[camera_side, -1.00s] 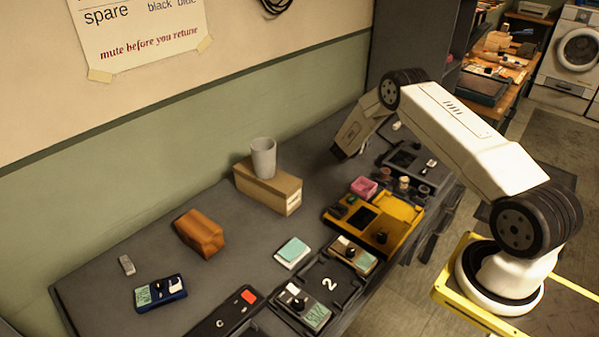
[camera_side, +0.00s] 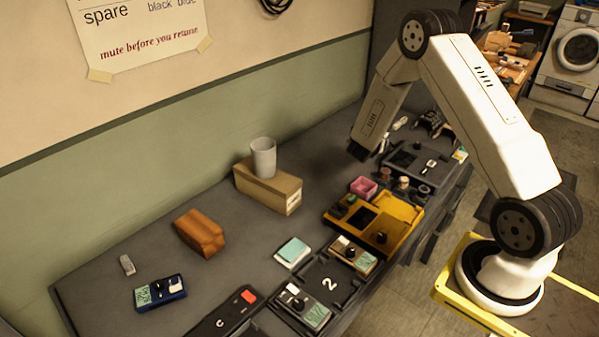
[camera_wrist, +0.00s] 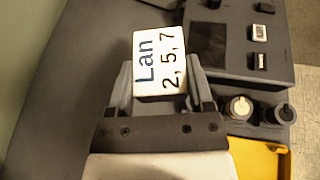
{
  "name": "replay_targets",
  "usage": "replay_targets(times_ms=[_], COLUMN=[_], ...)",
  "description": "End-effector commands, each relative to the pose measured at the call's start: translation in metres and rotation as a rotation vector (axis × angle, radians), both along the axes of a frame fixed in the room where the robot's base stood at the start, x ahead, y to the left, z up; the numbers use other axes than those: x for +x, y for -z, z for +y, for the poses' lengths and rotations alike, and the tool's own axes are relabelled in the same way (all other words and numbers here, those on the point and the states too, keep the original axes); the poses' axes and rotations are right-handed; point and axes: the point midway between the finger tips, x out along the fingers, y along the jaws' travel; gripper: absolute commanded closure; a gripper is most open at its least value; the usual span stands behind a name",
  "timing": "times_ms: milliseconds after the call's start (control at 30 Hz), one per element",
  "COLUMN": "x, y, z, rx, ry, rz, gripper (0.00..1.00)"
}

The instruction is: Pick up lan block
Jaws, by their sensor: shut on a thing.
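The lan block (camera_wrist: 158,62) shows in the wrist view as a white-topped block printed "Lan 2, 5, 7". My gripper (camera_wrist: 162,82) is shut on it, with one grey finger on its left side and one on its right. The printed face points up at the wrist camera. The dark grey bench surface (camera_wrist: 75,75) shows below and beside the block, and the gap between them cannot be judged. In the side view my gripper's fingers and the block are mostly hidden by my own arm, so I cannot make out the block there.
A dark panel (camera_side: 424,165) with small modules and round knobs lies on the bench near the gripper. The wall is close behind.

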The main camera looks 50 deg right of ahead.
Motion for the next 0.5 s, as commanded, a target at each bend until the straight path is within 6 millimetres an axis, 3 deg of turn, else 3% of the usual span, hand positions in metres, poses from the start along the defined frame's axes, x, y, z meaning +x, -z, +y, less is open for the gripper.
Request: replay_targets(times_ms=[500], x=[-0.017], y=[-0.009], z=[0.011], rx=[0.000], ry=[-0.001], rz=[0.000], gripper=[0.92])
